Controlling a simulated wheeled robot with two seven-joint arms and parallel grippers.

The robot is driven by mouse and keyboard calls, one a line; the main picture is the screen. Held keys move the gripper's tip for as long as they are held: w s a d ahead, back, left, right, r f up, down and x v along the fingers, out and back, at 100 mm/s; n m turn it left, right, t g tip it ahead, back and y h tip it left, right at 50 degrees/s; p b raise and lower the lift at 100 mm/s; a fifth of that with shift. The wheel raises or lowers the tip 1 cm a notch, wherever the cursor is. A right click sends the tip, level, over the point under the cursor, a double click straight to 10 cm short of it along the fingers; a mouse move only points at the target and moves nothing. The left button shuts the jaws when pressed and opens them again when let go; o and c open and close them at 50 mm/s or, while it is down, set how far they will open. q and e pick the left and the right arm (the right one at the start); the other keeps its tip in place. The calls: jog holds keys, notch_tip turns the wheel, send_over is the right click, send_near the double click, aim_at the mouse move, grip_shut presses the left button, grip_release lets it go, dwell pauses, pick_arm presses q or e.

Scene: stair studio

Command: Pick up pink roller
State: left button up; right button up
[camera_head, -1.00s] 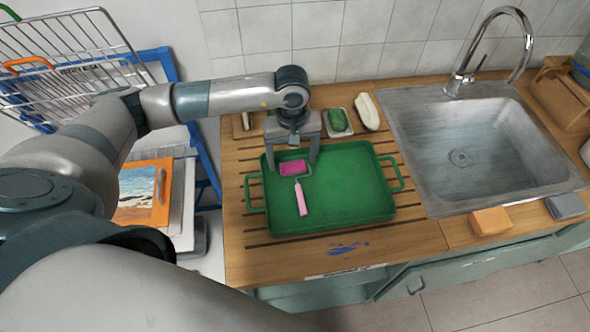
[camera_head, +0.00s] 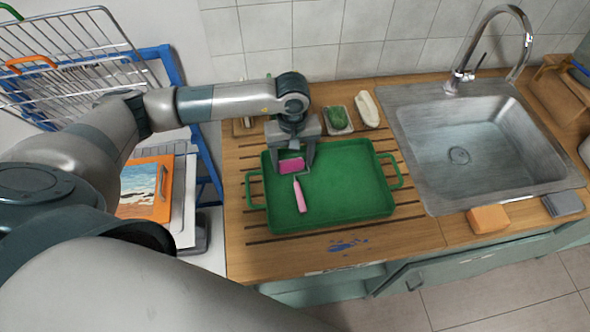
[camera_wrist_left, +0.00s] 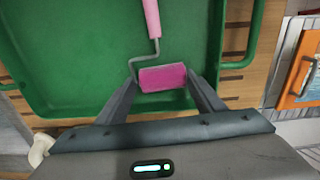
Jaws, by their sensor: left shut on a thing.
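The pink roller (camera_head: 291,166) lies in the green tray (camera_head: 350,190), its pink handle (camera_head: 301,196) pointing toward the front of the counter. My left gripper (camera_head: 294,165) is over the tray's back left part with its fingers down on either side of the roller head. In the left wrist view the roller head (camera_wrist_left: 162,77) sits between the two fingertips (camera_wrist_left: 162,82), and the fingers are shut on it. The thin wire frame and handle (camera_wrist_left: 152,18) extend away from the gripper. My right gripper does not show.
A steel sink (camera_head: 470,150) with a tap is to the right. A dish with a green item (camera_head: 338,120) and a pale object (camera_head: 367,109) stand behind the tray. An orange sponge (camera_head: 488,219) lies at the front edge. A wire rack (camera_head: 75,60) is at the left.

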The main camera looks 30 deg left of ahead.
pick_arm(q)
jog(key=shift+r, duration=0.15)
jog(key=shift+r+b, duration=0.5)
jog(key=shift+b, duration=0.15)
notch_tip(320, 180, up, 2)
jog(key=shift+w+r+b, duration=0.1)
jog(key=shift+r+b, duration=0.1)
jog(key=shift+b, duration=0.65)
jog(key=d+r+b, duration=0.5)
jog(key=d+r, duration=0.2)
jog(key=d, duration=0.4)
jog(key=shift+w+d+r, duration=0.15)
jog(key=shift+w+d, duration=0.05)
jog(key=shift+d, duration=0.15)
jog(key=shift+w, duration=0.1)
